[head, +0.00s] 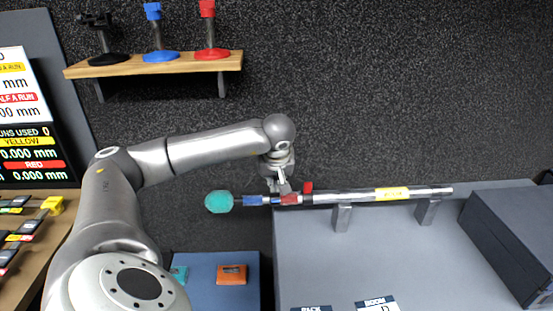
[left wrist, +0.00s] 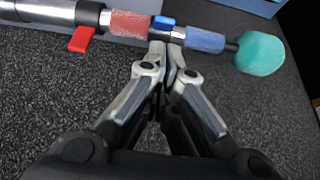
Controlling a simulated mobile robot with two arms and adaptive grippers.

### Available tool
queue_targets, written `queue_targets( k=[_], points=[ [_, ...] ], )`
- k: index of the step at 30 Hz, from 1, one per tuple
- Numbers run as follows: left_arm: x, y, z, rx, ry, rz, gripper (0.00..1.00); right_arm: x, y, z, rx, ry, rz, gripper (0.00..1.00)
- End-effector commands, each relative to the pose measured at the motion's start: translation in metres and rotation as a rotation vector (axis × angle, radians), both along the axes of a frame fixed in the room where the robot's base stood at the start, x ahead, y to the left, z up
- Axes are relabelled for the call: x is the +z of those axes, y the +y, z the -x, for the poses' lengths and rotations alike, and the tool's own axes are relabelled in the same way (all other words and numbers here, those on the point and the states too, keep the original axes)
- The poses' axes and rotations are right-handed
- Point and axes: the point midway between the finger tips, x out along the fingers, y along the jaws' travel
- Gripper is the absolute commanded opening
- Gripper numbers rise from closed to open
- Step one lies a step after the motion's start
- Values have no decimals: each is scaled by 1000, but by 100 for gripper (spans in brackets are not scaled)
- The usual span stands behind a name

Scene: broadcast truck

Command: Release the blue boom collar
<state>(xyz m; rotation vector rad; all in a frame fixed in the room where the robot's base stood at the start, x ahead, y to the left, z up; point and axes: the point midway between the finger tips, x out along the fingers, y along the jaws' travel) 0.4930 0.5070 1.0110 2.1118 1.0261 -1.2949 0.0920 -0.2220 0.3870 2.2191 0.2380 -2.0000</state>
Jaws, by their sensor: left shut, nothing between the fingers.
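A boom pole (head: 345,196) lies level across two grey supports, with a teal foam ball (head: 219,202) at its left end. The blue collar (head: 253,200) is beside the ball; it also shows in the left wrist view (left wrist: 205,40). A small blue lever (left wrist: 164,21) lies along the pole between the blue collar and the red collar (left wrist: 130,25). A red lever (left wrist: 81,39) sticks out sideways from the pole. My left gripper (left wrist: 164,52) is shut and empty, its tips right by the pole near the blue lever; contact is unclear. My right gripper is not in view.
A wooden shelf (head: 150,65) above holds black, blue and red stands. A grey bench (head: 370,260) lies under the pole, with a dark case (head: 515,240) at right. A blue surface (head: 205,290) with teal and orange items is below the ball.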

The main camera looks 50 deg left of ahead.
Motion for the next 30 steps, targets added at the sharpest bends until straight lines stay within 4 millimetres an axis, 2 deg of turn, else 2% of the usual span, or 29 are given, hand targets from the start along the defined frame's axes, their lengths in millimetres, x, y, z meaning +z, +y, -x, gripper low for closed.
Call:
queue_targets(
  k=[3, 10, 20, 30],
  points=[
    [4, -15, 11, -2, -2, 0, 0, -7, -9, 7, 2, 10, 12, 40],
    [11, -32, 24, 0, -1, 1, 0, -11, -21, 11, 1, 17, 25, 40],
    [13, -35, 27, 0, 0, 2, 0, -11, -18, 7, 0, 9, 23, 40],
    [13, -34, 27, 0, -1, 1, 0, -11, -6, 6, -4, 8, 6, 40]
  ],
)
